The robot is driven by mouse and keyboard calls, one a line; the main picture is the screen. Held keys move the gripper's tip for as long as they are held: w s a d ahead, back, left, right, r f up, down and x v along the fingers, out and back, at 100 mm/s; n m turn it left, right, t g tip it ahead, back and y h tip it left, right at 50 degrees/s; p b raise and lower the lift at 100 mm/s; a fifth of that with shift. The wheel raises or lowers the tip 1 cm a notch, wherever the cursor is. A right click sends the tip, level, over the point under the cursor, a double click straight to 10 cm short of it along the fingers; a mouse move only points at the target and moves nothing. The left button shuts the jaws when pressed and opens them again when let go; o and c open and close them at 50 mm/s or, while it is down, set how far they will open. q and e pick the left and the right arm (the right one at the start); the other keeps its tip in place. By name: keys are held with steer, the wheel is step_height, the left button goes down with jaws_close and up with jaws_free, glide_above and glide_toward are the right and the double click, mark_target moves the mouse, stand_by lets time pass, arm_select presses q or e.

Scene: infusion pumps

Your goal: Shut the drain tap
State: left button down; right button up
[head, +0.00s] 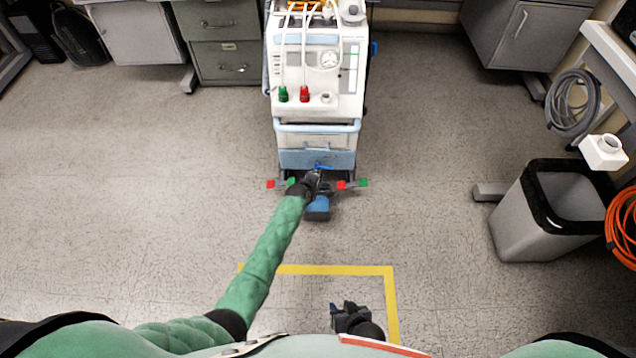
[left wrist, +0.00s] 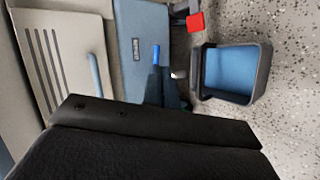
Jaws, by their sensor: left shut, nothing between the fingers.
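The drain tap shows as a small blue lever (head: 323,167) low on the front of the white and blue machine (head: 318,127), just below its blue lower panel. In the left wrist view a blue tip (left wrist: 156,54) stands just beyond my fingertips. My left gripper (head: 315,177) is shut and empty, right at the lever; I cannot tell whether it touches it. The gripper and wrist hide part of the tap. In the left wrist view the dark fingers (left wrist: 165,88) point at the blue panel. My right gripper (head: 348,310) hangs low near my body, away from the machine; its opening is unclear.
A blue container (head: 317,209) with a dark rim stands on the floor below the tap; it also shows in the left wrist view (left wrist: 228,72). A grey bin (head: 545,212) stands at the right. Yellow tape (head: 330,270) marks the floor. Open floor lies on both sides.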

arm_select(q)
steer(key=shift+s+a+r+p, duration=0.1)
steer(key=shift+s+r+p, duration=0.05)
steer(key=shift+s+r, duration=0.4)
steer(key=shift+s+a+r+p, duration=0.1)
steer(key=shift+s+r, duration=0.25)
steer(key=shift+s, duration=0.4)
steer(key=shift+s+r+p, duration=0.15)
steer(key=shift+s+r, duration=0.3)
steer(key=shift+s, duration=0.2)
